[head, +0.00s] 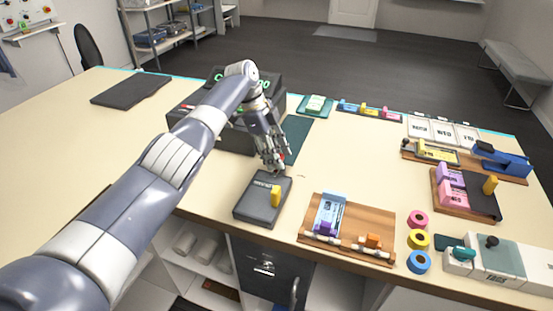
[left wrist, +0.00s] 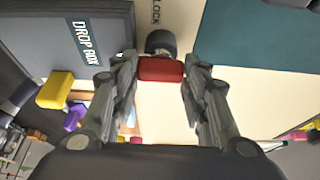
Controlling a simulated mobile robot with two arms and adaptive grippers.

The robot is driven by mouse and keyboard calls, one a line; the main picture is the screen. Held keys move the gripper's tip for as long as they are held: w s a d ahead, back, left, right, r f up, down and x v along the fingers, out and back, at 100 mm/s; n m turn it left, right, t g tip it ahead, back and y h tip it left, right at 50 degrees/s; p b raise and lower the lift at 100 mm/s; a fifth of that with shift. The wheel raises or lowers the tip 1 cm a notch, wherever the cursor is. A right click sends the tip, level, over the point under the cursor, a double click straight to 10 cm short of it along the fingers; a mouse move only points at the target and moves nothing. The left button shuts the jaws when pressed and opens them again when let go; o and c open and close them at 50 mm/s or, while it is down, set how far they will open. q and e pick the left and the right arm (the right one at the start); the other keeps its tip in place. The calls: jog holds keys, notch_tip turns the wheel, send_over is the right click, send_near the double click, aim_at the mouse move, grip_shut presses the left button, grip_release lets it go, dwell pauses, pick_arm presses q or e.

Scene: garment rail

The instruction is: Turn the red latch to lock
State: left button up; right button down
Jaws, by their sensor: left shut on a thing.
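The red latch (left wrist: 160,69) is a small red bar beside a dark round post (left wrist: 161,42) in the left wrist view. My left gripper (left wrist: 160,72) is shut on the red latch, with one finger on each side of it. Part of a word ending in "OCK" is printed on the pale surface beyond the post. In the head view my left gripper (head: 277,164) points down at the table behind the dark drop box (head: 255,206). The fingers mostly hide the latch there. My right gripper is not in view.
The drop box, with a yellow block (head: 276,195) on it, stands close in front of the left gripper. A dark teal mat (head: 297,130) lies behind it. A wooden board (head: 381,215) with several small items is to the right. The table's left part is mostly clear.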

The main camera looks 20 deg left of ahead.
pick_arm(q)
jog(key=shift+f, duration=0.1)
dwell(0.4)
jog(key=o, duration=1)
jog(key=shift+o, duration=0.2)
jog(key=v, duration=0.7)
jog(key=shift+r, duration=0.3)
jog(key=shift+f, duration=0.1)
